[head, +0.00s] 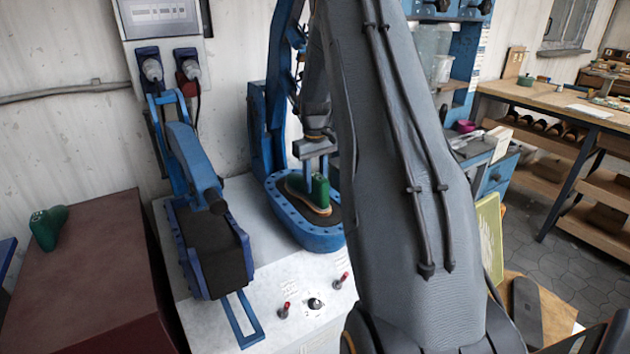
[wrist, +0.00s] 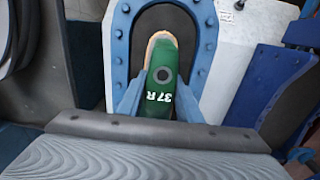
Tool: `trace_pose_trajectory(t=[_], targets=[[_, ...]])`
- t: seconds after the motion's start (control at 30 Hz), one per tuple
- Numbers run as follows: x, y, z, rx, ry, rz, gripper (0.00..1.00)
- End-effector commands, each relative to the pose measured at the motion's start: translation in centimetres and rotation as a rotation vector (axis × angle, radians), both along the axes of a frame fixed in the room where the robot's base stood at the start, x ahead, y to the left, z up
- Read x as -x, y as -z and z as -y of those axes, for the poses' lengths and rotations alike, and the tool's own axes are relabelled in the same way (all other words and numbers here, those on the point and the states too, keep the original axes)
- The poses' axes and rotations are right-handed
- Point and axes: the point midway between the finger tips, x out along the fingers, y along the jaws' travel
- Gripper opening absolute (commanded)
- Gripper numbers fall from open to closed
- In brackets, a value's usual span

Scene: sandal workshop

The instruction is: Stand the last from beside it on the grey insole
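A green last (head: 320,190), marked 37 R in the wrist view (wrist: 163,90), is upright over a pale tan-edged sole piece (head: 291,188) in the blue-rimmed press tray (head: 318,240). The piece's edge shows past the last's far end in the wrist view (wrist: 161,35). Its upper face is mostly hidden, so I cannot tell if it is grey. My gripper (head: 315,172) comes down from above, with its blue fingers against both sides of the last. I cannot tell whether the last bears fully on the piece.
Another green last (head: 46,228) lies on a dark red cabinet (head: 85,270) at left. A blue press arm (head: 190,160) and dark pad (head: 212,250) stand left of the tray. Red-tipped levers (head: 341,280) are in front. My arm hides much of the right side.

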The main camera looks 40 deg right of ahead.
Motion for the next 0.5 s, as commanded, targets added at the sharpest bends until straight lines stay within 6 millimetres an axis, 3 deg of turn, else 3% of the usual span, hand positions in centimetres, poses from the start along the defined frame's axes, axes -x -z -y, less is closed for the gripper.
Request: trace_pose_trajectory(t=[0.03, 0.1, 0.5], targets=[[0.0, -0.04, 0.01, 0.0, 0.0, 0.0, 0.4], [0.01, -0.06, 0.01, 0.0, 0.0, 0.0, 0.51], [-0.01, -0.99, 0.03, 0.001, 0.0, 0.001, 0.51]])
